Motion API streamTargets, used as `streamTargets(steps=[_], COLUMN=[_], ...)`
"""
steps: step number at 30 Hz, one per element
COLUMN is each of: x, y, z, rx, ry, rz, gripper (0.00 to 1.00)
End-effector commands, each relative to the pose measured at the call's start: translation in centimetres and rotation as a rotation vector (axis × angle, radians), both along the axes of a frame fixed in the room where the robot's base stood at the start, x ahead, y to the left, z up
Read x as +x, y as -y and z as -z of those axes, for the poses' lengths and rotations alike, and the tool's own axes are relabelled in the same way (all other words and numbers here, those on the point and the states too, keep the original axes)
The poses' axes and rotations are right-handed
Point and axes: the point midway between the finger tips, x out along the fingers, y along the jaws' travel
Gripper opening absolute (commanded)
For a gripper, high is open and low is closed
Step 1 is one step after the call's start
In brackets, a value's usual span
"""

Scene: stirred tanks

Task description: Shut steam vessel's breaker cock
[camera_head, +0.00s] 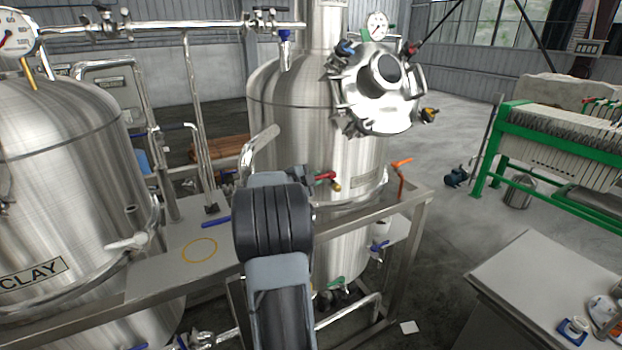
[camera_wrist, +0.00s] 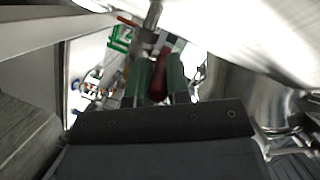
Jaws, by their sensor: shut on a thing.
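A small cock with a red handle (camera_head: 323,177) and a brass-coloured end sits on the front of the middle steel vessel (camera_head: 290,110). A metal stem rises beyond the fingertips there. I cannot tell the cock's exact angle.
A steel tank marked CLAY (camera_head: 33,271) stands at left. A steel frame rail (camera_head: 365,222) runs below the cock. An orange-handled valve (camera_head: 400,163) is to the right, and a blue-handled one (camera_head: 378,246) lower. A grey table (camera_head: 520,290) fills the lower right.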

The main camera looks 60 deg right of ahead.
Motion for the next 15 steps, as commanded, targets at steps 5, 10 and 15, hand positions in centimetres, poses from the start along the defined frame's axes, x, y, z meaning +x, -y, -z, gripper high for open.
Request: streamTargets(steps=[5,10,15], x=[-0.02,0.03,0.11], y=[0.03,-0.03,-0.09], z=[-0.24,-0.18,-0.1], rx=[-0.005,-0.004,-0.003], ry=[0.001,0.001,0.0], rz=[0.001,0.001,-0.002], gripper=[0.0,0.31,0.42])
